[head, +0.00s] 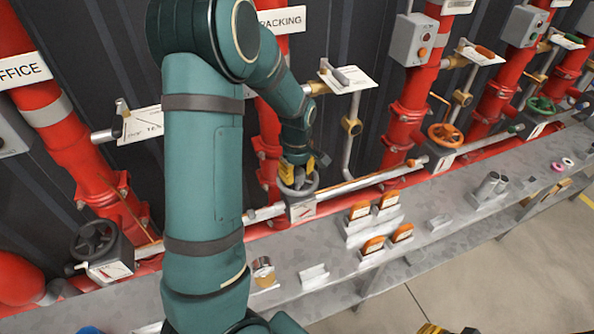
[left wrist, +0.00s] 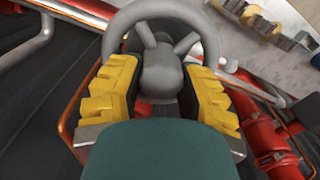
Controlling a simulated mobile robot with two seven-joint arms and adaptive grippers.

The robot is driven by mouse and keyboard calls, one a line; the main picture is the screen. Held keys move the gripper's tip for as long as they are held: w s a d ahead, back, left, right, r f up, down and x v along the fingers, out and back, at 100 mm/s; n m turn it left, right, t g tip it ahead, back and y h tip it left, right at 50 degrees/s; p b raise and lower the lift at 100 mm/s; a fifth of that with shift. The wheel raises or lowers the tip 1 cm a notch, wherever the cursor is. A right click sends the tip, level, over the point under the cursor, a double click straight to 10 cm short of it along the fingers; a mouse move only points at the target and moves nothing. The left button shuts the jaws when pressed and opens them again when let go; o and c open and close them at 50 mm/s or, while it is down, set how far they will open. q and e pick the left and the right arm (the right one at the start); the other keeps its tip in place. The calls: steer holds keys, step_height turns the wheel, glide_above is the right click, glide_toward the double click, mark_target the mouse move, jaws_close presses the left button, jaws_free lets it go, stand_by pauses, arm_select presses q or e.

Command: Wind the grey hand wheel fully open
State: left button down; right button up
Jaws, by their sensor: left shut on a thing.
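A grey hand wheel (head: 312,187) sits on a small gearbox at the middle red pipe, under the PACKING sign. My left gripper (head: 299,172) reaches down onto this wheel from above. In the left wrist view its yellow fingers (left wrist: 160,75) stand on either side of the wheel's grey hub, closed on it. The wheel's rim (left wrist: 165,10) and spokes show beyond the fingertips. Part of the wheel is hidden by the fingers. Another dark grey hand wheel (head: 93,240) is at the left pipe. Yellow and black tips, likely my right gripper (head: 446,329), just show at the bottom edge.
Orange (head: 445,134) and green (head: 541,106) hand wheels stand on gearboxes to the right. A grey bench (head: 420,262) in front carries orange-topped blocks (head: 374,244), a tin (head: 263,271) and metal holders. A horizontal rod (head: 365,181) runs beside the held wheel. My left arm hides the middle left.

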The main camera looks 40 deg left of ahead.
arm_select(q)
steer(key=shift+s+d+f, duration=0.1)
steer(key=shift+s+f, duration=0.05)
steer(key=shift+s, duration=0.05)
